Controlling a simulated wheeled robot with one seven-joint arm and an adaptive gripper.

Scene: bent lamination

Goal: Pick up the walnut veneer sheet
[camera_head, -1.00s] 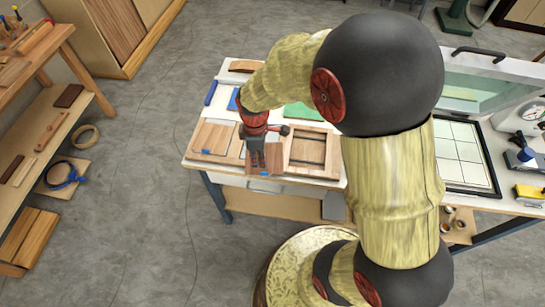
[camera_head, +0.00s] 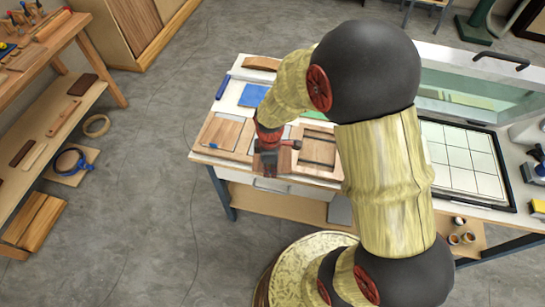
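A reddish-brown sheet, which looks like the walnut veneer sheet (camera_head: 284,162), is at the front edge of the white-topped workbench, between a lighter wood panel on the left and a dark-striped wood panel on the right. My gripper (camera_head: 267,166) is over it and hides most of it. Whether the fingers touch the sheet, and whether they are open or shut, is too small and covered to tell.
The lighter panel (camera_head: 225,132) and the striped panel (camera_head: 319,148) lie close on either side. A blue square (camera_head: 254,95) and a blue bar (camera_head: 223,87) lie behind. An open press with a white gridded bed (camera_head: 465,160) stands at right.

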